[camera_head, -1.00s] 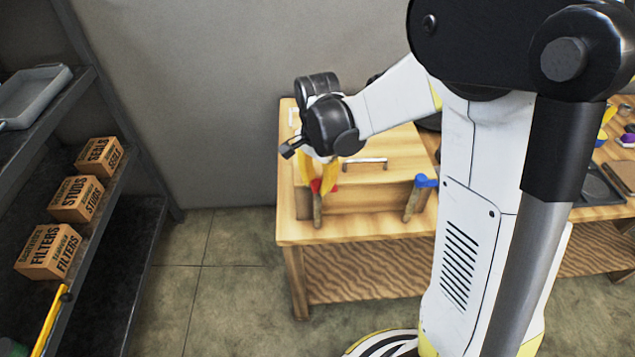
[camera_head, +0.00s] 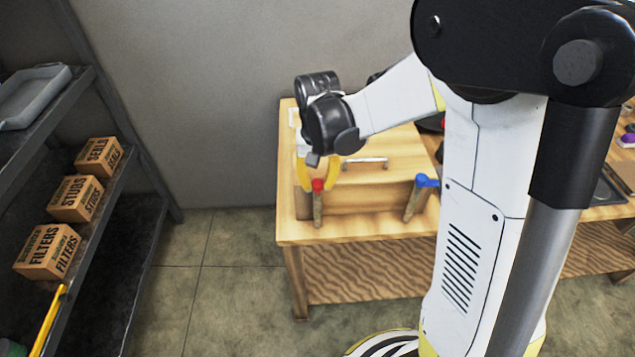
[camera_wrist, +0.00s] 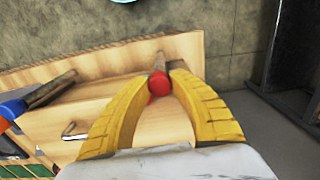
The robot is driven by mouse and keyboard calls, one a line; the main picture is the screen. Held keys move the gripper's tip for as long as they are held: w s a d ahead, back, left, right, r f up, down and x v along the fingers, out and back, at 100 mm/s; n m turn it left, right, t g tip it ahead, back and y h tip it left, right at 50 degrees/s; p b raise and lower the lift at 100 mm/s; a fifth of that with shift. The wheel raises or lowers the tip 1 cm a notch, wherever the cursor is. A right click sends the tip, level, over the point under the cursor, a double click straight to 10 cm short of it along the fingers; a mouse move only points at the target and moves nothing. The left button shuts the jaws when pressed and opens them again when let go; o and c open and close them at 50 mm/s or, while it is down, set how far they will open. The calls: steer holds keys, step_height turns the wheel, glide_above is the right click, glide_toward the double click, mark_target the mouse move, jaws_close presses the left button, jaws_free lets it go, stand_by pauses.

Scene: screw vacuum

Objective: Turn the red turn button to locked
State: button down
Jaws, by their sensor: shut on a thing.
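The red turn button (camera_head: 318,185) is at the front left of the wooden box on the workbench, at the top of a short wooden piece. It also shows in the wrist view as a round red end (camera_wrist: 158,84). The yellow fingers of my gripper (camera_head: 316,187) reach down from above the box's left end. In the wrist view, my gripper (camera_wrist: 163,75) is shut on the red button, with one fingertip on each side of it. Which position the button points to cannot be told.
A blue-topped wooden piece (camera_head: 426,182) stands to the right along the box front. A metal handle (camera_head: 365,163) is on the box lid. The workbench (camera_head: 380,237) has a bare front edge. A dark shelf with cardboard boxes (camera_head: 76,196) stands at the left, with clear floor between.

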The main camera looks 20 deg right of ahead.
mark_target(317, 182)
steer(key=n, duration=0.4)
steer(key=shift+n, duration=0.3)
steer(key=n, duration=0.4)
steer(key=shift+n, duration=0.3)
steer(key=c, duration=1.1)
jaws_free()
step_height(317, 182, up, 12)
